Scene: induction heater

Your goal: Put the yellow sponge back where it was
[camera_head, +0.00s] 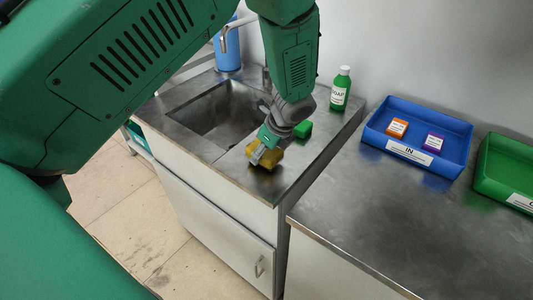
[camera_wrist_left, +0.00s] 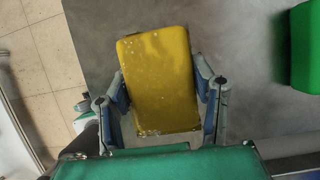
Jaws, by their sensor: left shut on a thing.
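The yellow sponge (camera_head: 265,155) is at my left gripper (camera_head: 268,142), over the steel counter to the right of the sink in the head view. In the left wrist view the sponge (camera_wrist_left: 162,82) fills the space between the two fingers of my left gripper (camera_wrist_left: 167,95), which is shut on it. I cannot tell whether the sponge touches the counter. A green sponge-like block (camera_head: 303,129) lies behind it, to the right, and also shows at the right edge of the left wrist view (camera_wrist_left: 307,48). My right gripper is not in view.
The sink basin (camera_head: 222,112) is left of the gripper. A green soap bottle (camera_head: 340,89) stands at the back. On the right counter are a blue IN tray (camera_head: 452,165) with orange and purple boxes, and a green tray (camera_head: 490,166). The right counter's front is clear.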

